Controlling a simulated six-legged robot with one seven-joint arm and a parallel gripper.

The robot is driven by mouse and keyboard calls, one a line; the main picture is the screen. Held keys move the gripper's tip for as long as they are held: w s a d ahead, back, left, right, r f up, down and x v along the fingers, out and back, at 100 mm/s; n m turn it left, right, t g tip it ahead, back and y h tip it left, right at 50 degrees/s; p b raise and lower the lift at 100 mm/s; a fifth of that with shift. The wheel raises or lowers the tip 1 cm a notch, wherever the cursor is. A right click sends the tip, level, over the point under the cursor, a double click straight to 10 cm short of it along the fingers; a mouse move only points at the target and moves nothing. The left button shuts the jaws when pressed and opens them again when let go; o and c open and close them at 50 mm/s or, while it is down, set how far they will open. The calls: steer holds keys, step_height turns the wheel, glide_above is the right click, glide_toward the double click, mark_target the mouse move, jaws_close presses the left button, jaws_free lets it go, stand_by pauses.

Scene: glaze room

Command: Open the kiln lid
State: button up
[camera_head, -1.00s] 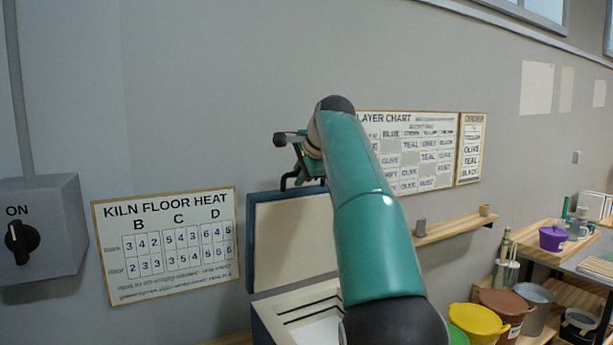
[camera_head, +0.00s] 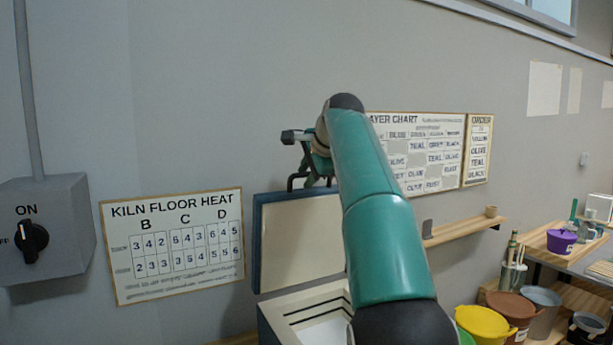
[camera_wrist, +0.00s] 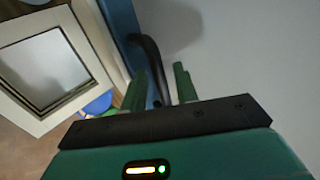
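The kiln (camera_head: 290,311) stands against the wall in the head view, its top open and its pale inside showing. Its lid (camera_head: 300,243), cream inside with a blue edge, stands raised close to upright behind the opening. A black handle (camera_head: 293,181) shows at the lid's top edge. It also shows in the wrist view as a curved black bar (camera_wrist: 151,62). My gripper (camera_wrist: 158,70) has its two green fingers apart, with the handle bar between them and a gap beside it. In the head view my arm hides the lid's right part and most of my gripper.
A switch box (camera_head: 42,232) with a knob at ON is on the left wall, beside a kiln floor heat chart (camera_head: 172,246). A wooden shelf (camera_head: 465,231) is right of my arm. Buckets, including a yellow one (camera_head: 483,324), stand at lower right.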

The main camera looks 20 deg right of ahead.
steer(key=v, duration=1.3)
steer(key=shift+s, duration=0.15)
